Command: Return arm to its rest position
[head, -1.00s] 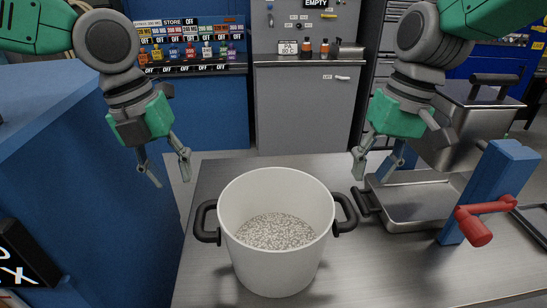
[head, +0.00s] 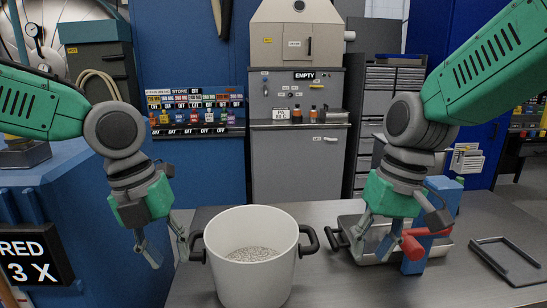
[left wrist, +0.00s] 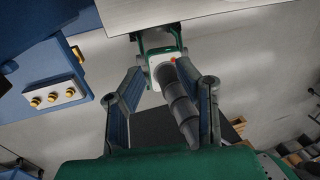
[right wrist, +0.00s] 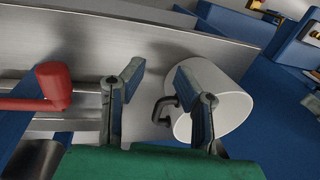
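My left gripper (head: 165,252) hangs open and empty to the left of the white drum, past the table's left side. In the left wrist view its fingers (left wrist: 165,110) are spread with nothing between them. My right gripper (head: 374,248) hangs open over the metal tray, right of the drum. In the right wrist view its fingers (right wrist: 160,95) are apart and empty. The white drum (head: 240,282) stands upright on the table, with black side handles and pale pellets (head: 251,254) inside. It also shows in the right wrist view (right wrist: 236,108).
A metal tray (head: 350,222) sits right of the drum. A blue post (head: 446,194) with a red handle (head: 412,246) stands close by my right gripper. A dark frame (head: 505,262) lies at the table's right. A grey cabinet marked EMPTY (head: 297,165) stands behind.

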